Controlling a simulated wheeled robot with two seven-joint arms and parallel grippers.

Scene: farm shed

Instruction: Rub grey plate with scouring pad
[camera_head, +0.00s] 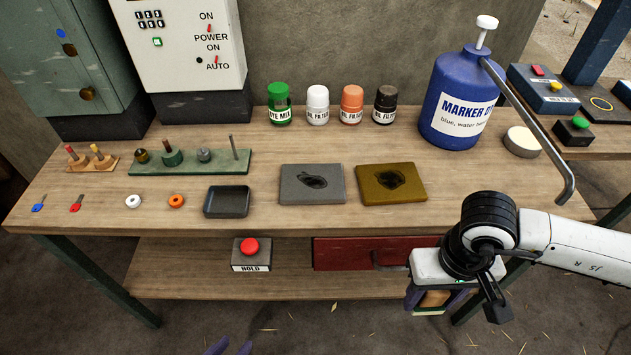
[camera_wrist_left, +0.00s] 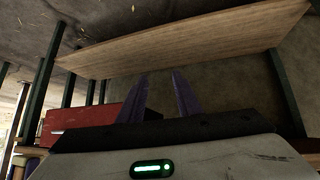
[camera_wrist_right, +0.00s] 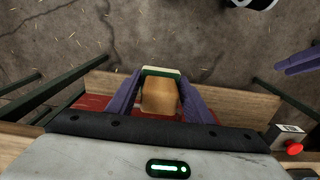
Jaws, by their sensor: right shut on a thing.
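The grey plate (camera_head: 293,194) lies flat on the workbench with a dark smudge in its middle. My right gripper (camera_head: 434,300) is shut on the scouring pad (camera_wrist_right: 160,98), a tan block with a pale and green layer at its far end. It hangs in front of the bench, below the top and right of the grey plate; my wrist partly hides the pad in the head view. My left gripper (camera_head: 230,347) shows only its purple fingertips at the bottom edge. In the left wrist view its fingers (camera_wrist_left: 160,80) are apart with nothing between them.
A brown-yellow plate (camera_head: 415,195) with a dark smudge lies right of the grey one. A dark tray (camera_head: 227,202) is to its left. Bottles, a blue marker jug (camera_head: 450,135) and its long spout stand behind. A red drawer (camera_head: 345,254) and HOLD button (camera_head: 251,255) are below.

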